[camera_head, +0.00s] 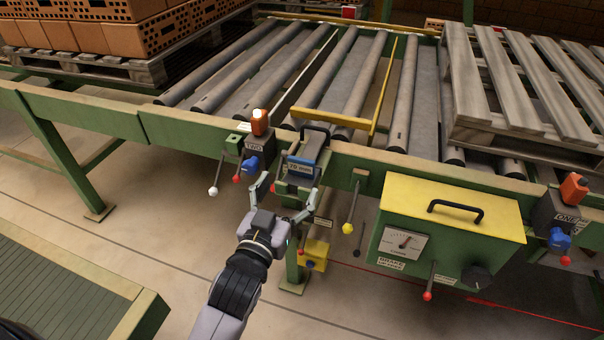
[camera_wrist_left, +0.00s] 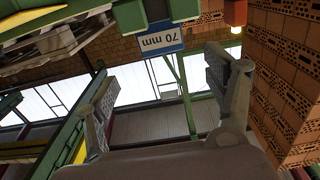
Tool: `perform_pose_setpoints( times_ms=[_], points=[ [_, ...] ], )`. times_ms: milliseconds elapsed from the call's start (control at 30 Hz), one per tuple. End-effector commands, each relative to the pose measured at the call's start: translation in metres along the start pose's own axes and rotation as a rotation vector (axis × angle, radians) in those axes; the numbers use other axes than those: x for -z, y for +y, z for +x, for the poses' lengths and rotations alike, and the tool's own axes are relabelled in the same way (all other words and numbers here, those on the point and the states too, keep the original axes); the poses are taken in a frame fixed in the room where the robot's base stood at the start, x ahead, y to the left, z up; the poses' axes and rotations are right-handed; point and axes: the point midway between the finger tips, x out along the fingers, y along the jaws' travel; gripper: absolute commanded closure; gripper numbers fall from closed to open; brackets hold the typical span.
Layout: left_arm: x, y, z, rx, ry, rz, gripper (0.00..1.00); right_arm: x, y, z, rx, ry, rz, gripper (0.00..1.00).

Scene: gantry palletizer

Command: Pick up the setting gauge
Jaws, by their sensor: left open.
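The setting gauge (camera_head: 309,152) is a grey block with a black handle on top and a blue-edged "70 mm" label on its front. It sits on the green conveyor frame, right of the "TWO" station. My left gripper (camera_head: 287,190) is open, with its fingers spread just in front of and below the gauge. No grip on it shows. In the left wrist view the gauge's label (camera_wrist_left: 164,38) appears upside down, beyond and between the two open fingers (camera_wrist_left: 155,92). My right gripper is not in view.
The "TWO" control (camera_head: 255,148) with an orange lamp and blue knob stands close left of the gauge. A lever with a yellow knob (camera_head: 347,228) and a yellow-topped brake box (camera_head: 452,208) are to the right. Rollers (camera_head: 405,95) lie behind, with a wooden pallet (camera_head: 520,75) at right.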

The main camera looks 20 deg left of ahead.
Motion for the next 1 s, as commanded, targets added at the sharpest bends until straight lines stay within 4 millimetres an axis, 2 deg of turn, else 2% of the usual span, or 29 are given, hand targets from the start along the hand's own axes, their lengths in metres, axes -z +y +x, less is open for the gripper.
perform_pose_setpoints(
  times_ms=[33,133,433,700,1000],
  points=[
    [0.002,0.0,0.012,0.0,0.002,0.001,0.23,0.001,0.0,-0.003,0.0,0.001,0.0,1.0],
    [0.001,0.0,0.029,0.0,0.001,0.002,0.23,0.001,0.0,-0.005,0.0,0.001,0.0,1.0],
    [0.001,-0.001,0.053,0.0,0.0,0.001,0.23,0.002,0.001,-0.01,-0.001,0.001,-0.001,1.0],
    [-0.001,-0.004,0.091,0.001,0.0,0.001,0.23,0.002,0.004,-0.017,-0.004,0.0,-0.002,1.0],
    [-0.003,-0.003,0.096,0.0,0.0,0.0,0.23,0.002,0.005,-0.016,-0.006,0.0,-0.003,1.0]
  ],
)
